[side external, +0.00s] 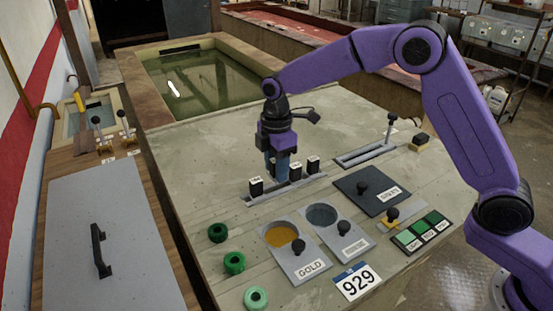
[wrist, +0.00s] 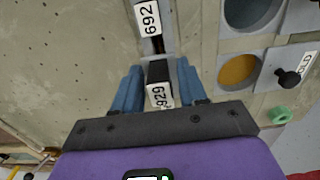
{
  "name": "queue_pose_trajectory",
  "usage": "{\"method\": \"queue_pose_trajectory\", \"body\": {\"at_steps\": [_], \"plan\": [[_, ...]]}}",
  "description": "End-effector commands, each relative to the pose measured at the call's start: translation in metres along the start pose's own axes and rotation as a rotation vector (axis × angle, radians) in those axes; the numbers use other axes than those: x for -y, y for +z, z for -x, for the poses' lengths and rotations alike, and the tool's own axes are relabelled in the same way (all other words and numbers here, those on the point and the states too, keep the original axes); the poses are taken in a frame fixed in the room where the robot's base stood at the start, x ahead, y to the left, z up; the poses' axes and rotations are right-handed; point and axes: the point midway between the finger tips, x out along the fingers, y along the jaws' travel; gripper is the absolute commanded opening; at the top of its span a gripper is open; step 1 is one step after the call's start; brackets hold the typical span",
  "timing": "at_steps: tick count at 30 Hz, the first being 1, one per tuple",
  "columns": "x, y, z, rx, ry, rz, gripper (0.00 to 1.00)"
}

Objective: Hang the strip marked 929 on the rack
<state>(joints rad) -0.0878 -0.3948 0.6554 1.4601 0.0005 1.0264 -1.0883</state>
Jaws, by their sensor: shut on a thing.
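In the wrist view the strip marked 929 (wrist: 160,94), a dark block with a white tag, sits between the blue fingers of my gripper (wrist: 160,72). My gripper is shut on it. In the side external view my gripper (side external: 282,176) points down at the grey rail (side external: 263,199), low over it. Small black tagged blocks stand along this rail, one left (side external: 256,187) and two right of the fingers; their tags are too small to read there. A strip tagged 692 (wrist: 147,18) is ahead in the wrist view. Whether the held strip touches the rail is unclear.
A card reading 929 (side external: 357,282) lies at the front. Gold (side external: 281,235) and rinse (side external: 322,215) wells, a dark lidded plate (side external: 373,191) and green rings (side external: 235,263) surround the rail. A slotted lever (side external: 390,127) stands right. A water basin (side external: 210,80) lies behind.

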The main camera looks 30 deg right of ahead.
Motion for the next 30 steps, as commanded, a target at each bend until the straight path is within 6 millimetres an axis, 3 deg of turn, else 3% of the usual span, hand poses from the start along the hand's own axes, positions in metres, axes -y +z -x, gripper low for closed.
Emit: {"method": "queue_pose_trajectory", "body": {"at_steps": [13, 30], "plan": [[0.000, 0.000, -0.023, 0.000, 0.000, 0.000, 0.20], [0.000, 0.000, -0.026, 0.000, 0.000, 0.000, 0.20]]}}
